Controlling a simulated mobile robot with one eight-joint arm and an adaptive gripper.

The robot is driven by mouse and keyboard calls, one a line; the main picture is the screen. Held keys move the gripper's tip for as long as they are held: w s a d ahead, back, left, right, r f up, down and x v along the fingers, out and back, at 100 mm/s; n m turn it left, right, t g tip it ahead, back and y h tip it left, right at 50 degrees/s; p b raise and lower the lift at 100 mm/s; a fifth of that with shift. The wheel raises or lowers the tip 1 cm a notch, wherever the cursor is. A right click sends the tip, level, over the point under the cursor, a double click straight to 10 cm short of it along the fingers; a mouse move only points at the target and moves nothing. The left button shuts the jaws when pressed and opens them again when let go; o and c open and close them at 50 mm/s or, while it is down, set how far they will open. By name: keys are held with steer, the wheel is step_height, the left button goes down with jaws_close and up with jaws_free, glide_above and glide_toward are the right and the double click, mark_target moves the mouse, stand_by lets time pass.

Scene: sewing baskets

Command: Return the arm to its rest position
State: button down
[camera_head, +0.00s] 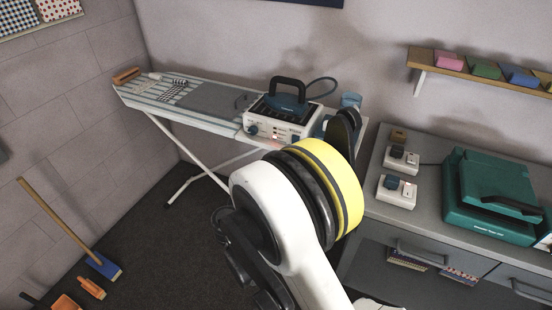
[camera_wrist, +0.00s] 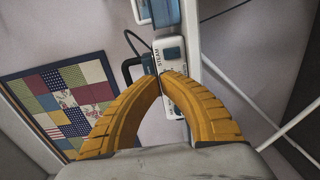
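My arm (camera_head: 290,220), white with a black and yellow joint, rises through the middle of the head view, in front of the ironing board's right end and the cabinet's left end. My gripper (camera_wrist: 161,78) shows in the wrist view as two curved yellow fingers. Their tips meet, with nothing visible between them. Beyond the tips is the white and blue steam station (camera_wrist: 175,60), seen tilted; I cannot tell the distance. In the head view the gripper's fingers are not clearly visible behind the arm.
The ironing board (camera_head: 215,98) carries the steam station (camera_head: 283,118) with an iron (camera_head: 288,95) on top. A grey cabinet (camera_head: 425,225) at right holds a green case (camera_head: 490,195) and small switch boxes (camera_head: 397,190). A shelf (camera_head: 480,72) is above. A broom (camera_head: 70,230) leans at left.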

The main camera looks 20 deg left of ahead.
steer(key=w+d+r+m+g+h, duration=0.1)
steer(key=w+d+r+m+g, duration=0.15)
steer(key=d, duration=0.45)
steer(key=w+d+r+m+g+h, duration=0.15)
steer(key=d+r, duration=0.25)
steer(key=d, duration=0.4)
steer(key=s+d+r+m+g, duration=0.2)
steer(key=d, duration=0.4)
steer(key=s+d+r+m+g, duration=0.1)
steer(key=d+r+m, duration=0.1)
steer(key=d, duration=0.5)
steer(key=s+d+m+g+y, duration=0.1)
steer(key=s+d+m, duration=0.3)
steer(key=s, duration=0.7)
steer(key=s+d+m+g+y, duration=0.2)
steer(key=s+d+m, duration=0.3)
steer(key=s+d, duration=0.4)
steer(key=s+y, duration=0.1)
steer(key=s, duration=0.2)
steer(key=shift+d, duration=0.25)
